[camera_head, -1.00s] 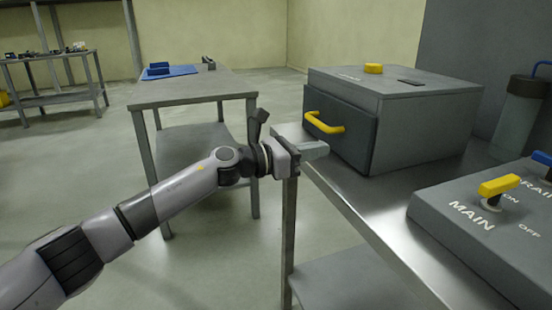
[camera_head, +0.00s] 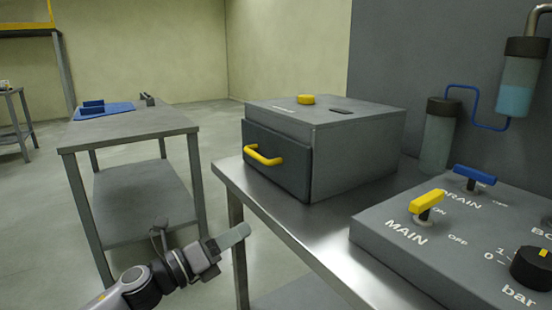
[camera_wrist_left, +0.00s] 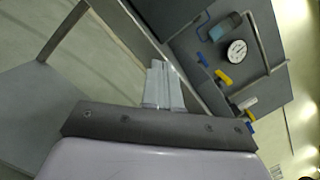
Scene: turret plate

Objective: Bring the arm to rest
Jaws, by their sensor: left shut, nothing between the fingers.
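My left gripper (camera_head: 232,238) is low in the head view, in front of the steel workbench's near left corner and below its top. Its fingers are shut with nothing between them. In the left wrist view the two pale fingers (camera_wrist_left: 163,86) lie side by side, touching. My left arm comes in from the bottom of the head view. The fingers look clear of the bench in the head view, but I cannot tell the exact gap. My right gripper is not in view.
The steel workbench (camera_head: 290,235) holds a grey box with a yellow drawer handle (camera_head: 264,155) and a panel with a yellow MAIN lever (camera_head: 427,203), a blue DRAIN lever (camera_head: 474,175) and a black knob (camera_head: 533,266). A side table (camera_head: 150,124) stands left. Floor between is open.

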